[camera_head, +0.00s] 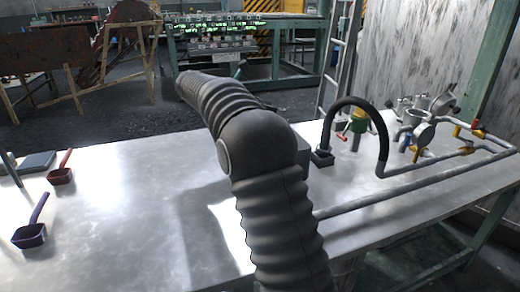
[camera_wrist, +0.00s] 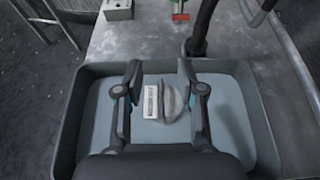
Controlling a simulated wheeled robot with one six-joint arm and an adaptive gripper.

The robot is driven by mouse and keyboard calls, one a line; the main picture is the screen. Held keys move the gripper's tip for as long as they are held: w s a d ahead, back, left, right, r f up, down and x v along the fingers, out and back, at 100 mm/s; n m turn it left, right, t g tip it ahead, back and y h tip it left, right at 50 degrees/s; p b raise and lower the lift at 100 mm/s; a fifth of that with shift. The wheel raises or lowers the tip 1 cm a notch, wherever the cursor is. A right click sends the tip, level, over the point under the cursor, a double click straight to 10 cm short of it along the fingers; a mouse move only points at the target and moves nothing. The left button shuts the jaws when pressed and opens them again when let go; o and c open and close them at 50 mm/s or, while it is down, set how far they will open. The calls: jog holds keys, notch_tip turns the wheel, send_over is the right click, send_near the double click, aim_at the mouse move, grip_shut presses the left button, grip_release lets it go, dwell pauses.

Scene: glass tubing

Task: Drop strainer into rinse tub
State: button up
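My gripper (camera_wrist: 160,72) is over a grey-blue tub (camera_wrist: 74,115) in the wrist view, its two fingers wide apart and nothing clamped between them. Below the gap, a rounded grey piece (camera_wrist: 177,102) and a pale rectangular piece (camera_wrist: 152,102) show side by side against the tub's floor. I cannot tell whether either is the strainer. In the camera_head view my own arm hides the gripper, and the tub does not show.
A black hose (camera_head: 378,125) and pipes with valves (camera_head: 440,176) stand at the right. The table's left middle is mostly clear.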

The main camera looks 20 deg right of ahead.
jog(key=v, duration=1.1)
jog(key=shift+a, duration=0.1)
